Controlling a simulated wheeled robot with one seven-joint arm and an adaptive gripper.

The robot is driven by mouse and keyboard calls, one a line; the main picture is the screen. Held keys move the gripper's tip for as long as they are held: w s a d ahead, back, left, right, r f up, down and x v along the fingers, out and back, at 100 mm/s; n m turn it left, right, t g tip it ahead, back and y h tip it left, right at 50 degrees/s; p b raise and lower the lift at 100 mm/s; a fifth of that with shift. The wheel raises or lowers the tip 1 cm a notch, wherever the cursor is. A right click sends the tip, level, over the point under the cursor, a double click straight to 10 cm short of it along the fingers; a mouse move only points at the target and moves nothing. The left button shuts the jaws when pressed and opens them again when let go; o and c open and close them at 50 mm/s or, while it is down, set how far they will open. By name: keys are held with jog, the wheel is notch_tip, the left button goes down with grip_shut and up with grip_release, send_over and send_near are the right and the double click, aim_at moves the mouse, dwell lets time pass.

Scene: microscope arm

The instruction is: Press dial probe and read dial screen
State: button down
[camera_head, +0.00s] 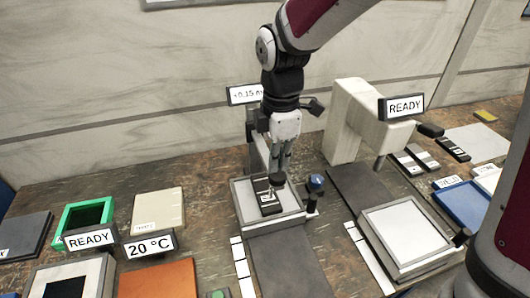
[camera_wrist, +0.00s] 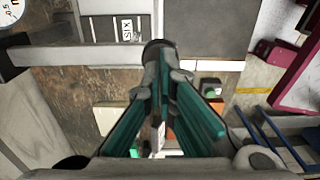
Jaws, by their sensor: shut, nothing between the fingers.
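The dial screen (camera_head: 245,94) is a small black-framed display behind my arm. It reads about "+0.15", with its right end hidden by the arm. My gripper (camera_head: 279,172) points down, shut and empty, over a grey-framed stage (camera_head: 283,217). A dark round probe tip (camera_head: 277,179) shows right at my fingertips; I cannot tell whether they touch. A black block with a white label (camera_head: 267,199) lies on the stage just below. In the wrist view my teal-sided fingers (camera_wrist: 164,78) meet near a dark round piece (camera_wrist: 157,45).
A cream microscope-like stand (camera_head: 345,115) with a "READY" screen (camera_head: 405,107) is further right. A green-rimmed tray (camera_head: 68,218) and "20 °C" display (camera_head: 149,246) are left. A grey mat (camera_head: 288,262) in front is clear.

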aim_at(277, 175)
jog(key=shift+f, duration=0.15)
jog(key=shift+f+b, duration=1.05)
jog(key=shift+f, duration=1.65)
jog(key=shift+r+p, duration=2.05)
jog(key=shift+r, duration=1)
notch_tip(277, 175, up, 12)
